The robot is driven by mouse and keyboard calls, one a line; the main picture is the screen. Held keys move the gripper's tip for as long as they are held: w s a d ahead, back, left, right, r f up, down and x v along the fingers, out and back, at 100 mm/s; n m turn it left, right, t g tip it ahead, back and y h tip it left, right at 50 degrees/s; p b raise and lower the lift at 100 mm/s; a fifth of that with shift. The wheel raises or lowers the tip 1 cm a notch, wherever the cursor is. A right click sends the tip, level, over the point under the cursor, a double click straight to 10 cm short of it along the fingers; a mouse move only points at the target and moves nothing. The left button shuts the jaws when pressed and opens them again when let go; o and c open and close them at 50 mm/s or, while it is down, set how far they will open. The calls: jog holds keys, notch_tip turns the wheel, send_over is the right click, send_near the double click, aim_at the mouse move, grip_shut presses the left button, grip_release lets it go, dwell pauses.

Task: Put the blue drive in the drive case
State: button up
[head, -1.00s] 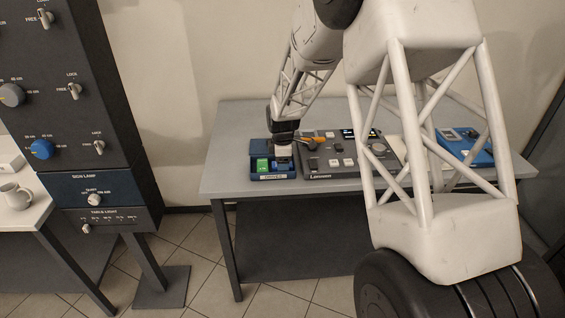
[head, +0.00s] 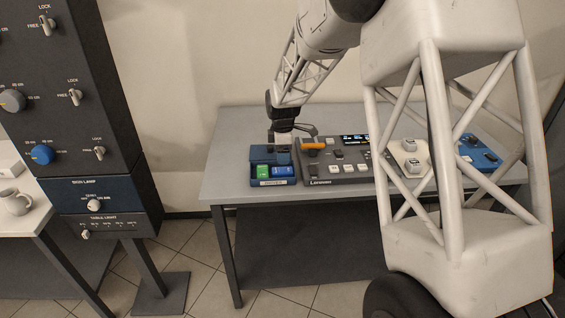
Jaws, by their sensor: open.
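The drive case (head: 272,183) is a dark blue open box with a pale label at the left front of the grey table. Inside it a green drive (head: 263,172) lies on the left and the blue drive (head: 284,171) lies on the right, side by side. My gripper (head: 284,143) is open and empty, above and behind the blue drive, near the case's back. Its fingertips are small in the picture, and their exact gap to the case is hard to tell.
A dark grey console (head: 340,173) with buttons, an orange-topped part and a lit display stands right of the case. A cream device (head: 412,158) and a blue device (head: 478,154) are farther right, partly behind my arm. The table's left end (head: 228,165) is clear.

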aim_at(283, 170)
notch_tip(283, 170, up, 5)
jog(key=shift+r, duration=0.2)
dwell(0.9)
jog(key=s+d+r+m, duration=0.3)
jog(key=s+r, duration=0.1)
jog(key=s, duration=0.4)
jog(key=s+d+r+m+t, duration=0.1)
jog(key=s+d+r+m, duration=0.2)
jog(key=s, duration=0.5)
jog(key=s+d+r+m, duration=0.2)
jog(key=s+r+m, duration=0.1)
jog(key=s+r, duration=0.35)
jog(key=s+d+f+m, duration=0.1)
jog(key=s+m, duration=0.3)
jog(key=s, duration=0.8)
jog(key=s+d+f+m+t, duration=0.1)
jog(key=s+m, duration=0.4)
jog(key=s, duration=0.8)
jog(key=shift+s+d+t, duration=0.25)
jog(key=shift+d+t, duration=0.05)
jog(key=shift+d, duration=0.55)
